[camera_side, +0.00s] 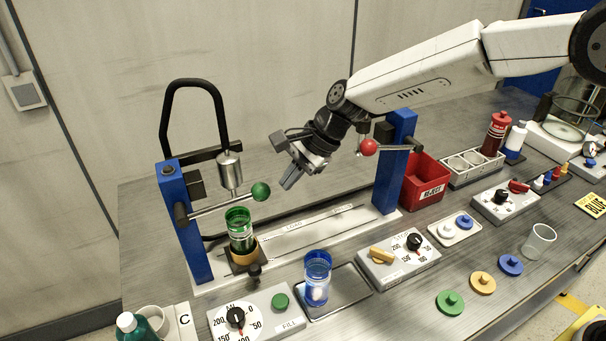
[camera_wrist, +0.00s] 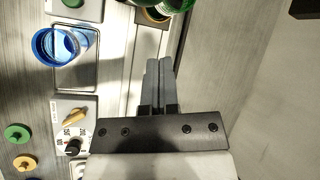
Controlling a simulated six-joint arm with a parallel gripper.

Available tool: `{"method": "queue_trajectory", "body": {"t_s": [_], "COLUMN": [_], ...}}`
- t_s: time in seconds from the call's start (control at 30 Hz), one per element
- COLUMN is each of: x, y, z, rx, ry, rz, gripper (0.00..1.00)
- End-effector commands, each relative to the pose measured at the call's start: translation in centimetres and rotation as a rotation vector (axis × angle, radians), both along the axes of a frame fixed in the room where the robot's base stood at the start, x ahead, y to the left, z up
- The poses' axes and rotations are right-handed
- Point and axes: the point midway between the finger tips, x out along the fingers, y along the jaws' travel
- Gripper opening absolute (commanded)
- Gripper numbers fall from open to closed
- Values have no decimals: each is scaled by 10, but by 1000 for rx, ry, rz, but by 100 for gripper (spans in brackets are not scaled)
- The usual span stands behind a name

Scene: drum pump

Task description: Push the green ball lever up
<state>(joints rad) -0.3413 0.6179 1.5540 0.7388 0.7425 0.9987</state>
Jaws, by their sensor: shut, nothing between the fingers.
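The green ball (camera_side: 261,191) sits at the end of a metal lever (camera_side: 222,205) on the left blue post (camera_side: 187,228). The lever slopes slightly up towards its ball. My gripper (camera_side: 288,184) is shut and empty, to the right of the green ball and a little above it, apart from it. In the wrist view the shut fingers (camera_wrist: 158,66) point towards the green container at the top edge. The lever ball cannot be made out for certain there. A green container (camera_side: 240,229) stands in a holder under the metal nozzle (camera_side: 230,171), below the lever.
A red ball lever (camera_side: 369,147) is on the right blue post (camera_side: 395,165), close to my arm. A blue cup (camera_side: 317,277) stands on a tray in front. Control boxes (camera_side: 398,255) and colored lids (camera_side: 450,302) lie to the right. A red bin (camera_side: 424,181) stands behind.

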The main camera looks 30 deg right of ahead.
Motion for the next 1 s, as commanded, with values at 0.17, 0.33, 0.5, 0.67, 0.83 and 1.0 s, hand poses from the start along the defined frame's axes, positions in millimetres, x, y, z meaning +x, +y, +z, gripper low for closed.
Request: {"method": "queue_trajectory", "body": {"t_s": [0.17,0.33,0.5,0.67,0.83,1.0], "x": [3,-2,-9,-14,-15,-15], "y": [11,21,30,35,36,36], "z": [-17,-12,-1,5,7,7], "rx": [-1,0,0,-1,-1,-1], "ry": [1,-2,-2,-1,0,0], "rz": [2,2,2,1,1,1], "gripper": [0,0,0,0,0,0]}}
